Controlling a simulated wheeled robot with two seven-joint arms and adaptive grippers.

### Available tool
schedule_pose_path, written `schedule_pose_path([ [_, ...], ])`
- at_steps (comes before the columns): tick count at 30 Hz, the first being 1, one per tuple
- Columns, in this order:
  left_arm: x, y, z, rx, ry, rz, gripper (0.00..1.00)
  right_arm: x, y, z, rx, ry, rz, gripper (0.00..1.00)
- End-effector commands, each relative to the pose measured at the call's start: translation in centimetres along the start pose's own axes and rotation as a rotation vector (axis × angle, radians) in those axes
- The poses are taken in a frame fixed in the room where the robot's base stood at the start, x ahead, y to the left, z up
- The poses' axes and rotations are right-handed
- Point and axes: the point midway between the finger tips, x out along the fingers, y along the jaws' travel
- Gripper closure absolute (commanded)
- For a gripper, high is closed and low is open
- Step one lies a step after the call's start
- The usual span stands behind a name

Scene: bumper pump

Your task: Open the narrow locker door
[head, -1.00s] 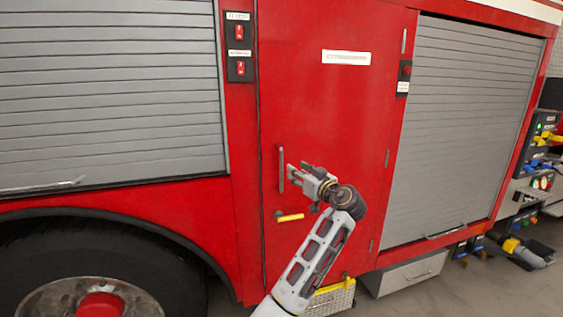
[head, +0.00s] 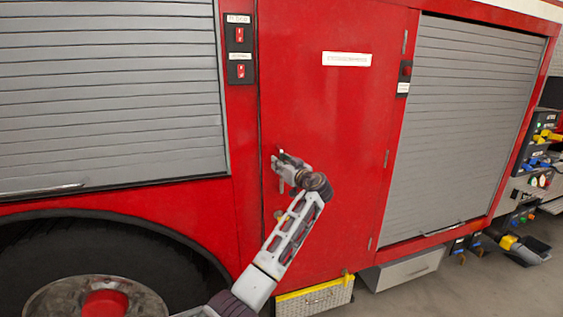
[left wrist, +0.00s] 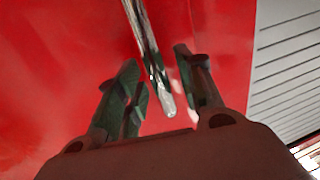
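The narrow locker door (head: 335,115) is a tall red panel with a white label near its top, and it looks shut. Its vertical bar handle (head: 281,153) is at the door's left edge, mostly hidden behind my left gripper (head: 281,164). In the left wrist view the metal handle (left wrist: 148,50) runs down between the two spread fingers of the left gripper (left wrist: 158,92). The fingers show gaps on both sides of the handle. The yellow latch lever below the handle is mostly hidden by my arm. My right gripper is not in view.
Grey roller shutters stand to the left (head: 110,90) and right (head: 455,130) of the door. Red switches (head: 240,50) sit left of it. A yellow-edged step box (head: 315,298) juts out below the door. A large wheel (head: 100,275) is at lower left.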

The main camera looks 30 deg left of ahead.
Motion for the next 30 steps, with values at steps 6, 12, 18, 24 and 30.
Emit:
schedule_pose_path([
  [6,0.57,-0.01,0.07,0.000,-0.001,0.000,0.63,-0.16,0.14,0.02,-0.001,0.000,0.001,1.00],
  [12,0.55,-0.01,0.09,0.000,-0.001,0.000,0.63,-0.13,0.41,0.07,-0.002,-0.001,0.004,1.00],
  [18,0.53,0.00,0.09,0.000,-0.001,0.000,0.87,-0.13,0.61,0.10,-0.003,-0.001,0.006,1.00],
  [24,0.52,0.00,0.10,0.000,-0.001,0.000,1.00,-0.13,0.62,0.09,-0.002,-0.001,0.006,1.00],
  [30,0.50,0.01,0.10,0.000,-0.001,0.000,1.00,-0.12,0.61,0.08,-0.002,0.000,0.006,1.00],
])
